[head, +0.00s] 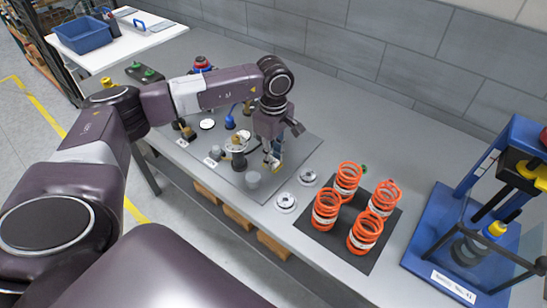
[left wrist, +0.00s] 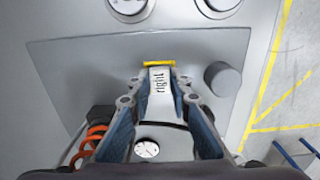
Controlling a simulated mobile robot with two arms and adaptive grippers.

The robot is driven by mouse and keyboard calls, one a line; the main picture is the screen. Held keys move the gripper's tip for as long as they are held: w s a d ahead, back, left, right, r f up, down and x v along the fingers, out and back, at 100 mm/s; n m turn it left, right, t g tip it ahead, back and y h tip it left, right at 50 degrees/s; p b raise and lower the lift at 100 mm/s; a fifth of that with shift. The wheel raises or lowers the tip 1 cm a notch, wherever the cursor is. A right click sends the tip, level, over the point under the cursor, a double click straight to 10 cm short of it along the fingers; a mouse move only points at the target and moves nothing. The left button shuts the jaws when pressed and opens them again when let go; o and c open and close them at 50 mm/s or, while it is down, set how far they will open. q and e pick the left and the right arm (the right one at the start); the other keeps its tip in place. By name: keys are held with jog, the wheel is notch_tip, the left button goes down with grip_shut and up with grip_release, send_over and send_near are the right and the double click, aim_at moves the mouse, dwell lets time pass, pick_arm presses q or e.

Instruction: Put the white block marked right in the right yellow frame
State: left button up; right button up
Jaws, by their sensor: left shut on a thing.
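The white block (left wrist: 162,83) marked "right" is between the fingers of my left gripper (left wrist: 160,98) in the left wrist view. The gripper is shut on it. A yellow frame (left wrist: 160,63) shows at the far end of the block, close against it; I cannot tell whether the block sits inside or just above it. In the head view my left gripper (head: 272,157) points down at the right part of the grey plate (head: 232,186), with a bit of yellow at its tips. The fingers mostly hide the block there. My right gripper is not in view.
A grey cylinder (head: 253,180) stands on the plate near the gripper. Other fixture parts crowd the plate to the left. Orange springs (head: 326,209) stand on a dark mat to the right, with silver discs (head: 286,202) between. A blue press (head: 470,230) stands far right.

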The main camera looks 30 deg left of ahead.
pick_arm(q)
jog(key=shift+b, duration=0.35)
dwell(0.7)
jog(key=shift+f, duration=0.15)
jog(key=o, duration=1)
jog(key=shift+r+p, duration=1.85)
jog(key=shift+r, duration=1.7)
jog(key=shift+f, duration=0.1)
